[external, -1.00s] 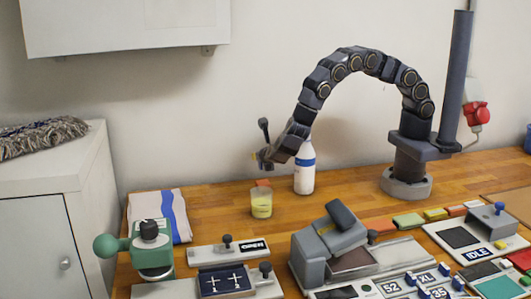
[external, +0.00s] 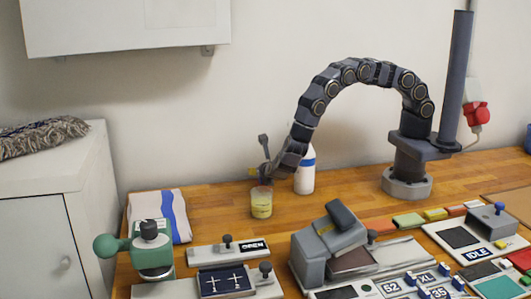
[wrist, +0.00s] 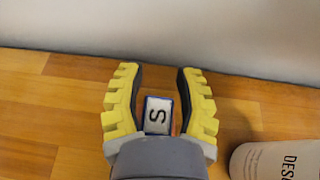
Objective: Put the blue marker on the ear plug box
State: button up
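A small blue-edged block with a white face marked S (wrist: 158,115) shows between the two yellow fingers of my gripper (wrist: 160,85) in the wrist view. A thin gap shows on each side of it, so the fingers look open around it. In the external view my gripper (external: 262,180) points down low over the back of the table, just behind the cup of pale yellow contents (external: 261,204); the cup partly hides its tips. The block is hidden there. I cannot tell which item is the ear plug box; no readable label names it.
A white bottle with a blue band (external: 305,172) stands close to the right of my gripper; it also shows in the wrist view (wrist: 280,160). The wall is close behind. A grey machine (external: 325,250), signs and coloured blocks (external: 408,220) fill the front and right.

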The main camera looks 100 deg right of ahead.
jog(key=shift+a+r, duration=0.1)
jog(key=shift+r, duration=0.1)
jog(key=w+v, duration=0.1)
jog(key=v, duration=1)
jog(key=s+d+r+m+g+y, duration=0.25)
jog(key=s+r+m, duration=0.25)
jog(key=s+r, duration=0.25)
jog(key=s+d+r+m+g+y, duration=0.25)
jog(key=s+r+m, duration=0.3)
jog(key=r, duration=0.35)
jog(key=s+a+r+m+t+y, duration=0.1)
jog(key=s+a+r+m+y, duration=0.2)
jog(key=s, duration=0.7)
jog(key=s+a+r+m+t+y, duration=0.1)
jog(key=s+a+r+m+y, duration=0.2)
jog(key=s, duration=0.7)
jog(key=a+m+y, duration=0.2)
jog(key=a, duration=0.1)
jog(key=shift+a, duration=0.3)
jog(key=shift+r, duration=0.1)
